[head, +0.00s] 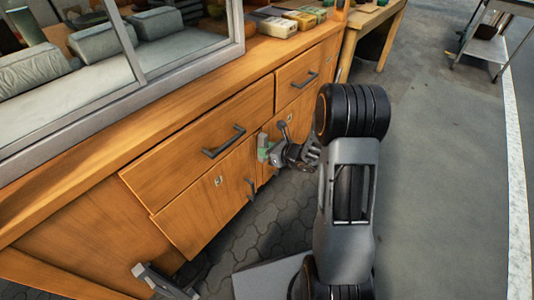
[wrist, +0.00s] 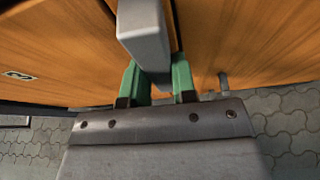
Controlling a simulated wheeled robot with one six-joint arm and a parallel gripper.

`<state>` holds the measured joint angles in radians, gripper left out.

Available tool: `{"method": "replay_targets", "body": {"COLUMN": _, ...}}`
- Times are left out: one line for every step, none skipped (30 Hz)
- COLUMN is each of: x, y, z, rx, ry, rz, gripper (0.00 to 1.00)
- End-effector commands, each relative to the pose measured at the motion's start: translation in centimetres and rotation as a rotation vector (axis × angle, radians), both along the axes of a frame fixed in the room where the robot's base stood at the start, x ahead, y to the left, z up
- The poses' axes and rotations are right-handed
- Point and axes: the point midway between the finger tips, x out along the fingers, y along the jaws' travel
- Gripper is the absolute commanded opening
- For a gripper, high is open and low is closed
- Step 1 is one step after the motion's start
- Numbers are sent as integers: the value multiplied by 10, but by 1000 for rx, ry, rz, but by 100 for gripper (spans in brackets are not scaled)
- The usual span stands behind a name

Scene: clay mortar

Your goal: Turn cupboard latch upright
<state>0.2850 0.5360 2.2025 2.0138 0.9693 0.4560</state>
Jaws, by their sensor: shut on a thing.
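The cupboard latch (wrist: 143,38) is a light grey bar in the wrist view. It runs from between my green fingertips toward the top of the picture, in front of the gap between two wooden panels. My gripper (wrist: 157,82) is shut on it, with one finger on each side. In the head view my gripper (head: 265,147) is at the wooden cupboard front (head: 205,205), below the drawers. There the gripper and wrist crowd the latch, and I cannot tell its tilt.
A door handle (head: 250,188) sticks out left of my gripper. A glazed frame (head: 130,50) stands on the worktop. The grey floor (head: 430,170) at right is open.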

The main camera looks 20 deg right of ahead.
Motion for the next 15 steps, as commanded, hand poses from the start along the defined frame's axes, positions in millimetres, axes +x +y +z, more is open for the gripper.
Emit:
{"method": "replay_targets", "body": {"x": 0, "y": 0, "z": -3, "rx": -14, "ry": -9, "rz": -1, "gripper": 2}}
{"method": "replay_targets", "body": {"x": 0, "y": 0, "z": -2, "rx": -21, "ry": -14, "rz": -1, "gripper": 2}}
{"method": "replay_targets", "body": {"x": 0, "y": 0, "z": -2, "rx": -30, "ry": -22, "rz": -1, "gripper": 2}}
{"method": "replay_targets", "body": {"x": 0, "y": 0, "z": -2, "rx": -34, "ry": -25, "rz": -1, "gripper": 2}}
{"method": "replay_targets", "body": {"x": 0, "y": 0, "z": -2, "rx": -40, "ry": -28, "rz": 0, "gripper": 2}}
{"method": "replay_targets", "body": {"x": 0, "y": 0, "z": -2, "rx": -46, "ry": -32, "rz": -1, "gripper": 2}}
{"method": "replay_targets", "body": {"x": -1, "y": 0, "z": -1, "rx": -49, "ry": -34, "rz": 0, "gripper": 2}}
{"method": "replay_targets", "body": {"x": -1, "y": 0, "z": -1, "rx": -52, "ry": -37, "rz": 0, "gripper": 2}}
{"method": "replay_targets", "body": {"x": -1, "y": 0, "z": -1, "rx": -56, "ry": -38, "rz": 0, "gripper": 2}}
{"method": "replay_targets", "body": {"x": -1, "y": 0, "z": -1, "rx": -57, "ry": -39, "rz": 0, "gripper": 2}}
{"method": "replay_targets", "body": {"x": -1, "y": 0, "z": -1, "rx": -59, "ry": -40, "rz": 0, "gripper": 2}}
{"method": "replay_targets", "body": {"x": -1, "y": 0, "z": -1, "rx": -61, "ry": -42, "rz": 0, "gripper": 2}}
{"method": "replay_targets", "body": {"x": -1, "y": 0, "z": -1, "rx": -61, "ry": -42, "rz": 0, "gripper": 2}}
{"method": "replay_targets", "body": {"x": -1, "y": 0, "z": -1, "rx": -61, "ry": -42, "rz": 1, "gripper": 2}}
{"method": "replay_targets", "body": {"x": 0, "y": 0, "z": -1, "rx": -61, "ry": -42, "rz": 1, "gripper": 2}}
